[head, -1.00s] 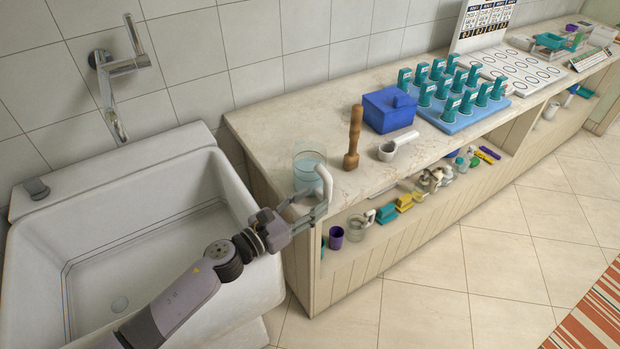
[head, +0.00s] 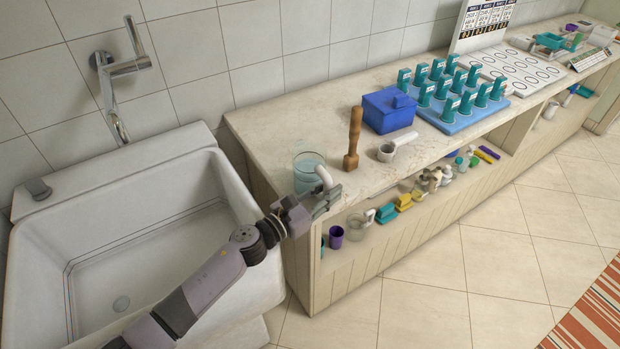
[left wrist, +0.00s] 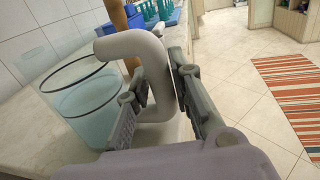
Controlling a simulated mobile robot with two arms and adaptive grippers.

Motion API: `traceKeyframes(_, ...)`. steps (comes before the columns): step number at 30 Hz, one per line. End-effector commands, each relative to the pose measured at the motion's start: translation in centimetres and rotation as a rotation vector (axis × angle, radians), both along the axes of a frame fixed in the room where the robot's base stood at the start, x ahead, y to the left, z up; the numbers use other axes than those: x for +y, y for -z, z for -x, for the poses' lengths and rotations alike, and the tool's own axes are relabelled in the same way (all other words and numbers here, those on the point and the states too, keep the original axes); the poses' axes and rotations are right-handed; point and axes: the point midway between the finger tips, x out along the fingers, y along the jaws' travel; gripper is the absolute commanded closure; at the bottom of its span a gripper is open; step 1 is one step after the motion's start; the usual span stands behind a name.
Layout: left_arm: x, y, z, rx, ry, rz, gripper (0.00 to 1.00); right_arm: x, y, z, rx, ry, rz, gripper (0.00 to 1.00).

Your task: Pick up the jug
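The jug (head: 306,178) is a clear vessel with pale blue in it and a thick white handle. It stands upright on the counter's near left end, and also shows in the left wrist view (left wrist: 85,108). My left gripper (head: 325,202) is at the handle, on the side facing the room. In the left wrist view the fingers of my left gripper (left wrist: 160,88) lie on both sides of the handle, close against it, so it looks shut on it. Part of the handle is hidden by the fingers. My right gripper is not in view.
A wooden pestle (head: 353,140), a white mortar-like cup (head: 387,152) and a blue box (head: 388,112) stand right of the jug on the counter (head: 270,125). A sink (head: 225,165) is at left. Shelves below hold a purple cup (head: 336,238) and a glass jug (head: 357,228).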

Motion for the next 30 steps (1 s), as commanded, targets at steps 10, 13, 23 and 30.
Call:
traceKeyframes(10,0.02,0.01,0.01,0.000,0.000,0.000,1.00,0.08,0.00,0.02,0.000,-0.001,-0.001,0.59)
traceKeyframes(13,0.02,0.01,0.01,0.000,0.000,0.000,1.00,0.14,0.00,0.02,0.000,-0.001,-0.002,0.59)
traceKeyframes(23,0.03,0.01,0.00,0.000,0.000,0.000,1.00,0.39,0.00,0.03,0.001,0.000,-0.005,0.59)
traceKeyframes(30,0.00,-0.21,-0.05,-0.004,0.000,0.001,1.00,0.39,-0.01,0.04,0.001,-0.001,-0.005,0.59)
